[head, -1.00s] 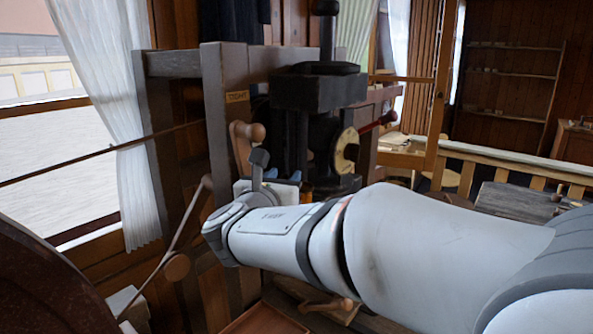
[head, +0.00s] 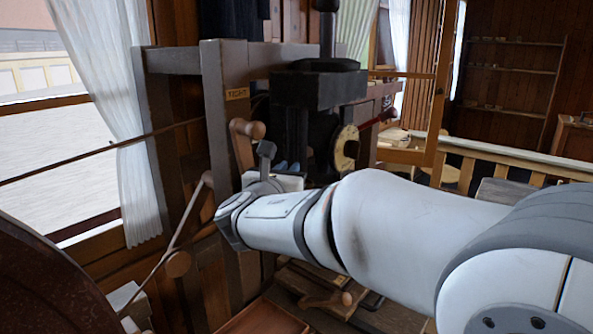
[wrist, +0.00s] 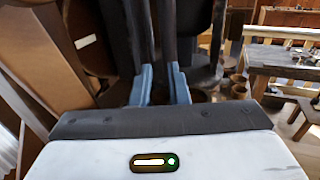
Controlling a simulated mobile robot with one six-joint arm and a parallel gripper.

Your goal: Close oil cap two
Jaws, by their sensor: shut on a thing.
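My gripper (wrist: 161,82) shows two blue fingers in the wrist view, a narrow gap apart, up against dark upright parts of a machine. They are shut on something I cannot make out. In the head view the blue fingers of my gripper (head: 287,167) are small, in front of the dark machine (head: 318,92), and partly hidden by my white wrist. No oil cap can be told for certain in either view, and no number shows. The spot between the fingertips is dark.
A wooden knobbed handle (head: 246,132) sticks out near my wrist. A cream disc (head: 345,147) is on the machine's right side. A wooden bench (wrist: 272,62) is at right.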

